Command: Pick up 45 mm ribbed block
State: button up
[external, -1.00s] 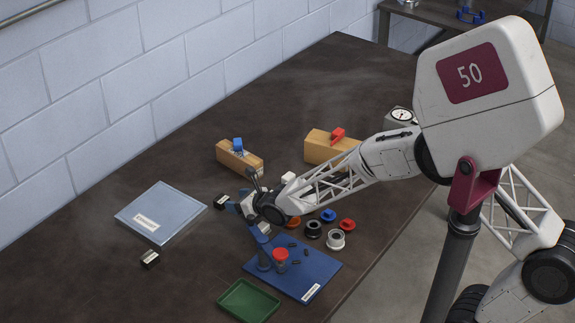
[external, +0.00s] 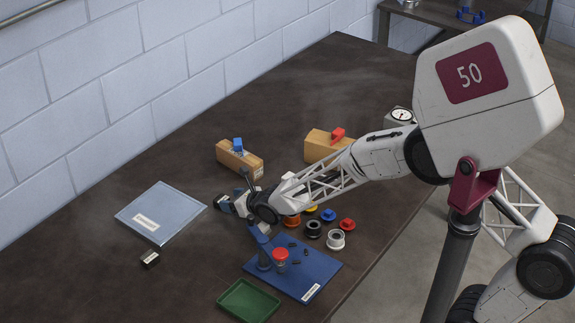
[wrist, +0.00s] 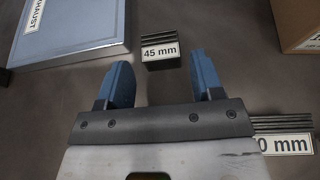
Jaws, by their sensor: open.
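The 45 mm ribbed block (wrist: 160,50) is small and dark with ribs on top and a white label facing me. In the wrist view it sits on the table just beyond my fingertips, roughly between their lines. My gripper (wrist: 160,76) is open, with blue fingers and nothing between them. In the external view the block (external: 219,202) is beside my gripper (external: 229,203), partly hidden by it; I cannot tell there whether they touch.
A grey-blue exhaust tray (wrist: 75,30) lies left of the block. Another ribbed block (wrist: 285,143), label partly cut off, is close by my gripper's right side. Another dark labelled block (external: 150,258) lies in front of the tray.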

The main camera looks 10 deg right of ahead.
aim_at(221, 199)
jog(key=shift+x, duration=2.6)
jog(key=c, duration=0.8)
jog(key=shift+r, duration=5)
